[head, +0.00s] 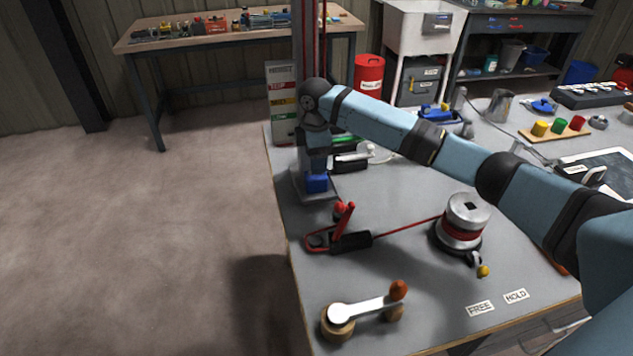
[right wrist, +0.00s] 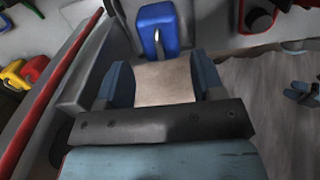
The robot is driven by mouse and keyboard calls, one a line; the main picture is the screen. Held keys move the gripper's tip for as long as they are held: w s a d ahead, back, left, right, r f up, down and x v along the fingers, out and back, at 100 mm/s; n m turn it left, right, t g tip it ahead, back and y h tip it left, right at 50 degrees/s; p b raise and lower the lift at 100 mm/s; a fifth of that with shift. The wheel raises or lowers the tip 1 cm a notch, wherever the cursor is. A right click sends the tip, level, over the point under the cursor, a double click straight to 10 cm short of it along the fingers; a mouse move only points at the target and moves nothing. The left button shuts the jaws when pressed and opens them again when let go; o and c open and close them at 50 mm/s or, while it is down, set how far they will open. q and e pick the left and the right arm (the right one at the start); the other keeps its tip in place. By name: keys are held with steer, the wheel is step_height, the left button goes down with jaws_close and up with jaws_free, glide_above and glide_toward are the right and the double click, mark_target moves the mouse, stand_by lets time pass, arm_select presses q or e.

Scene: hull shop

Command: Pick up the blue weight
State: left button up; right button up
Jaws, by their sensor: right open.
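The blue weight (head: 317,183) is a small block low at the foot of the grey post, near the table's left edge. In the right wrist view the blue weight (right wrist: 158,30) stands just beyond the fingertips, with a small metal piece on its face. My right gripper (head: 317,160) points down above the weight. Its two blue fingers (right wrist: 163,78) are apart, and the weight is not between them. A tan patch shows between the fingers; I cannot tell what it is. My left gripper is not in view.
A red clamp lever (head: 343,235) and a red-and-silver winch drum (head: 462,222) with a taut red line lie in front. A lever with an orange knob (head: 365,308) is at the near edge. The grey post (head: 308,40) rises behind my gripper. Open floor lies left.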

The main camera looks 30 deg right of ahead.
mark_target(316, 178)
step_height(316, 178, down, 8)
steer(key=shift+r+b, duration=0.15)
steer(key=shift+b, duration=0.25)
steer(key=shift+c, duration=0.4)
steer(key=shift+r, duration=0.1)
steer(key=c, duration=1)
steer(key=shift+o, duration=0.2)
steer(key=shift+r, duration=0.15)
